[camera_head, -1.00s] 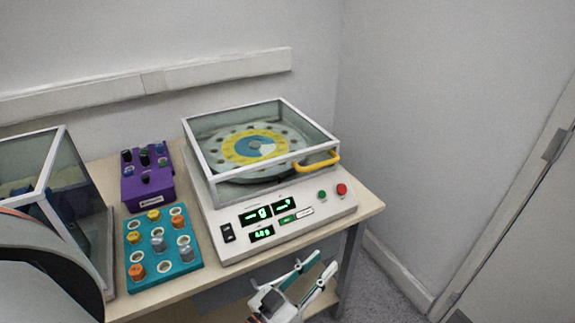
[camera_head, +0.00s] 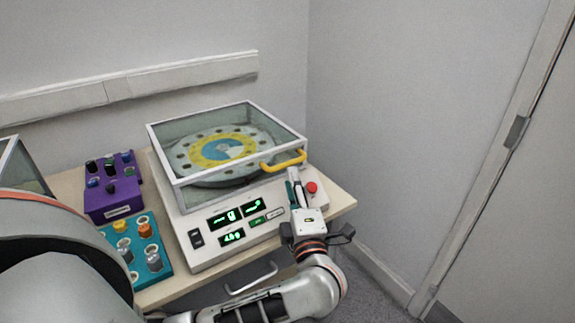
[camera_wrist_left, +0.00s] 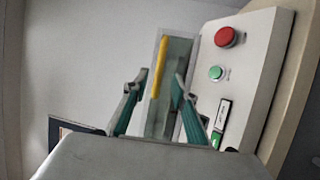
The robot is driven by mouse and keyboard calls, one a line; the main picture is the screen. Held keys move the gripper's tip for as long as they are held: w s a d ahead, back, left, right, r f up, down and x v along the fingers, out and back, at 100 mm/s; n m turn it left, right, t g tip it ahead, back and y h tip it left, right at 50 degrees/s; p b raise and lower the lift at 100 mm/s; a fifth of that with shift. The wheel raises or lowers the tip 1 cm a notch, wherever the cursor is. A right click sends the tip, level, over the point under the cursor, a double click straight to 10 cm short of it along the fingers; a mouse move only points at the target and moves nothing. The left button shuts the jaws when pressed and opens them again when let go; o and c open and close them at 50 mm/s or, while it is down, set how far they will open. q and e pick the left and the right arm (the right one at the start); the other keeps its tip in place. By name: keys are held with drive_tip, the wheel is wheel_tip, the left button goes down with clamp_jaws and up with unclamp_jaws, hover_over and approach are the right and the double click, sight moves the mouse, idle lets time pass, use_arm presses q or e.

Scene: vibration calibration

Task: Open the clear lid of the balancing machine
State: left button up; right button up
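The balancing machine (camera_head: 180,225) stands on the table with its clear, white-framed lid (camera_head: 166,142) down over a round yellow-and-blue disc (camera_head: 222,150). A yellow handle (camera_head: 284,161) sits on the lid's front edge towards the right. My left gripper (camera_head: 295,179) is just in front of and below the handle, over the machine's front panel. In the left wrist view its fingers (camera_wrist_left: 157,84) are open, and the handle (camera_wrist_left: 159,66) shows upright between and beyond the fingertips. I cannot tell whether they touch. My right gripper is not in view.
A red button (camera_head: 311,187) is close to the right of my left gripper; a green button (camera_wrist_left: 216,73) shows in the wrist view. A purple box (camera_head: 113,190) and a teal tray (camera_head: 150,250) with several knobs stand to the left. The wall is behind.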

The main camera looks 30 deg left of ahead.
sight(287, 165)
use_arm(q)
drive_tip(key=x, duration=0.6)
drive_tip(key=shift+w+a, duration=0.25)
clamp_jaws()
